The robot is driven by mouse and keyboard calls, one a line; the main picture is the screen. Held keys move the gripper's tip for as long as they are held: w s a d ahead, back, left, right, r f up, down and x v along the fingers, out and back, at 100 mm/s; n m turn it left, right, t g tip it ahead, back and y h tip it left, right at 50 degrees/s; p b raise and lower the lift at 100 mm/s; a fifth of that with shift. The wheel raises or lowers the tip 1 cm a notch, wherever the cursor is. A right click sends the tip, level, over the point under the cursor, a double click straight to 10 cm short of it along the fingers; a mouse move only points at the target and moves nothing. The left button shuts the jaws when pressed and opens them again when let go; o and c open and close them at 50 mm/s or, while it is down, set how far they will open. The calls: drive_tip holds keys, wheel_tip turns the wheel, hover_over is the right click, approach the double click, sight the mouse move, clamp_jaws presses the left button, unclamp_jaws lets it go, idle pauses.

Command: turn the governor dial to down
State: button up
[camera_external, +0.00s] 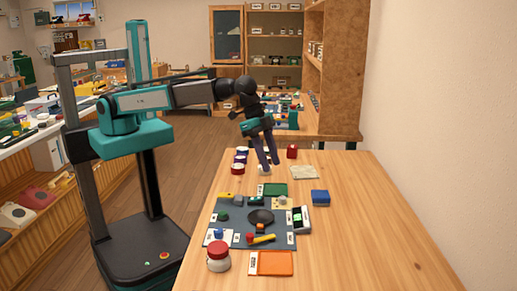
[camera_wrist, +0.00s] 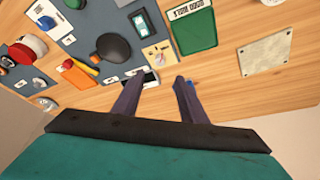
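A small cream plate with a knob on it (camera_external: 283,202) sits at the right back of the blue-grey mat (camera_external: 240,235). It also shows in the wrist view (camera_wrist: 157,53), beyond my fingertips. It may be the governor dial; its lettering is too small to read, and I cannot tell the knob's setting. My gripper (camera_external: 271,164) hangs above the table, behind the mat and apart from the plate. In the wrist view my gripper (camera_wrist: 159,83) has its two fingers spread, with nothing between them.
A black round piece (camera_external: 261,216) lies mid-mat. A green tray (camera_external: 275,189), a blue box (camera_external: 320,197) and a pale plate (camera_external: 304,172) lie around the mat. A red-and-white jar (camera_external: 218,257) and an orange tray (camera_external: 275,263) are in front. The table's right side is clear.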

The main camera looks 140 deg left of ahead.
drive_tip(key=shift+v, duration=0.8)
